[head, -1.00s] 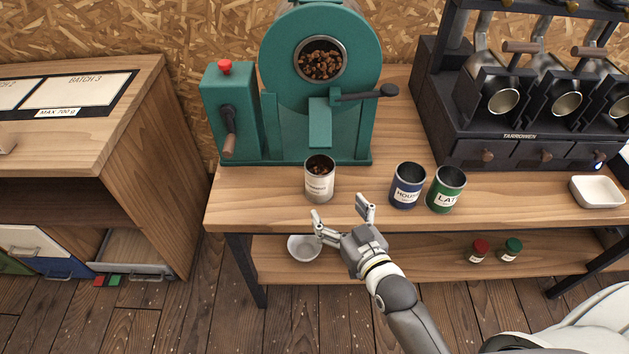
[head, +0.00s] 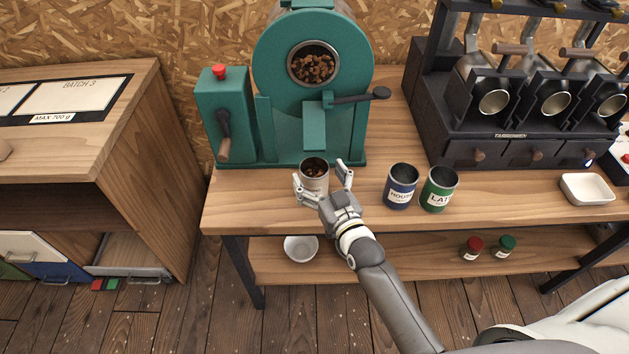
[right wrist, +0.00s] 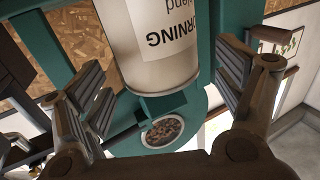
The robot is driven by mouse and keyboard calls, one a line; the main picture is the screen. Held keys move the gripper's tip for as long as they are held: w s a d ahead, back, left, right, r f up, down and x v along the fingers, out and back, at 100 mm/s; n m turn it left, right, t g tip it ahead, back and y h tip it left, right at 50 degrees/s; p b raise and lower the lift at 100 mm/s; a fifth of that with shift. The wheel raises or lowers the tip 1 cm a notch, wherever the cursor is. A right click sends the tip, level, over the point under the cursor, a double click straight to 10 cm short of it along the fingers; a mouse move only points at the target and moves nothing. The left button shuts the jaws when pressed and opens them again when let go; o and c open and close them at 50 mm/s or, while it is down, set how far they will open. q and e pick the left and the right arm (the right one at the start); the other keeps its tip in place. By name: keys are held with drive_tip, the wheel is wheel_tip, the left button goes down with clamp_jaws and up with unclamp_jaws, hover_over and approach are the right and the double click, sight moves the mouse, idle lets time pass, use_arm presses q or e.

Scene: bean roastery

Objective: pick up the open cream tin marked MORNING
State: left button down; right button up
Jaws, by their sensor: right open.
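The open cream tin (head: 314,175) stands upright on the wooden bench in front of the green roaster, with dark beans inside. Its label, reading "RNING" upside down, shows on the tin in the right wrist view (right wrist: 165,40). My right gripper (head: 322,182) is open, its two fingers to the left and right of the tin's near side. In the right wrist view the tin lies between the open fingers (right wrist: 165,85), with gaps on both sides. The gripper partly hides the tin's lower part in the head view. My left gripper is not in view.
A blue tin (head: 400,187) marked HOUSE and a green tin (head: 438,190) stand close together to the right. The green roaster (head: 310,85) rises just behind. A white dish (head: 586,189) sits at the bench's right. Bare bench (head: 250,200) lies to the left.

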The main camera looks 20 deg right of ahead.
drive_tip(key=shift+w+a, duration=0.2)
drive_tip(key=shift+w, duration=1.25)
drive_tip(key=shift+s, duration=0.1)
drive_tip(key=shift+c, duration=0.2)
drive_tip(key=c, duration=1.5)
drive_tip(key=shift+c, duration=0.5)
drive_tip(key=shift+r, duration=0.1)
